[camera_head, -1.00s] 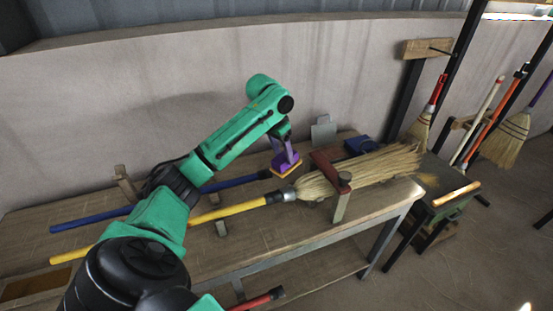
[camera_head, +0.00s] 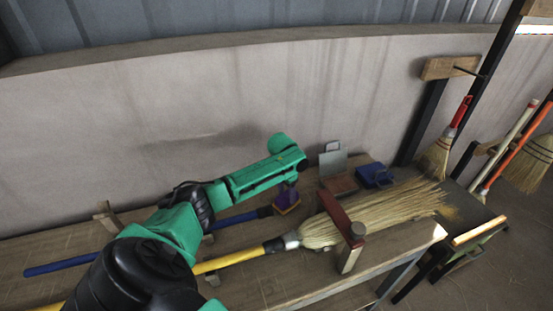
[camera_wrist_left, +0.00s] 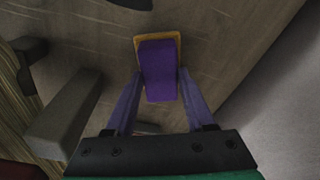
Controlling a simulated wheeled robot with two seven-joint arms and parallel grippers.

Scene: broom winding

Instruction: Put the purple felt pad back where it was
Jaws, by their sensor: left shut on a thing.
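The purple felt pad (camera_wrist_left: 158,72), a purple block with a yellow-orange edge, sits between the fingers of my left gripper (camera_wrist_left: 157,100) in the left wrist view. The gripper is shut on it. In the head view my left gripper (camera_head: 286,192) is over the bench, behind the broom's metal collar, with the pad's orange edge low at its tip. I cannot tell whether the pad touches the bench top. My right gripper is not in view.
A straw broom (camera_head: 390,214) with a yellow handle lies under a red clamp bar (camera_head: 338,217). Behind it are a grey upright plate (camera_head: 333,160), a brown slab (camera_head: 341,185) and a blue object (camera_head: 373,176). A blue handle (camera_head: 70,264) lies behind the broom.

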